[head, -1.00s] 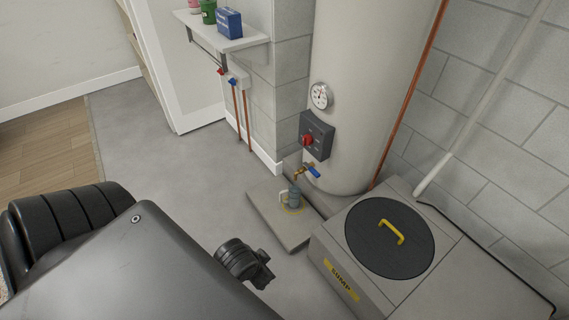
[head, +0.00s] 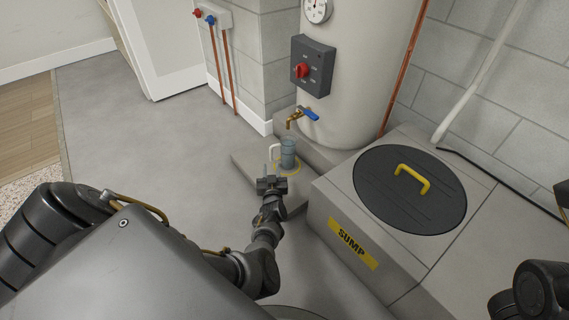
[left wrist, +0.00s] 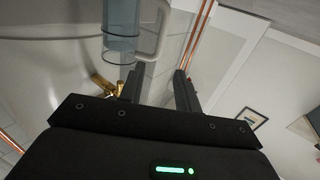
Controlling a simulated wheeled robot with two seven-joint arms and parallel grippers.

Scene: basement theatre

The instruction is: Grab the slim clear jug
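The slim clear jug (head: 289,153) stands upright under the brass tap, on a low slab with a yellow ring around its base. It looks bluish, with a pale handle (head: 273,152) on its left side. My left gripper (head: 272,184) is just in front of the jug, on the near side. In the left wrist view the jug (left wrist: 122,32) and its handle show at the top, beyond the fingertips. The left gripper's fingers (left wrist: 158,76) are apart with nothing held between them. Dark parts of my right arm show at the right edge; its gripper does not show clearly.
The brass tap with a blue lever (head: 303,115) hangs close above the jug. The tank (head: 350,80) stands behind. The sump box (head: 330,205) with its dark lid (head: 400,205) borders the slab (head: 250,160) on the right. Floor to the left is clear.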

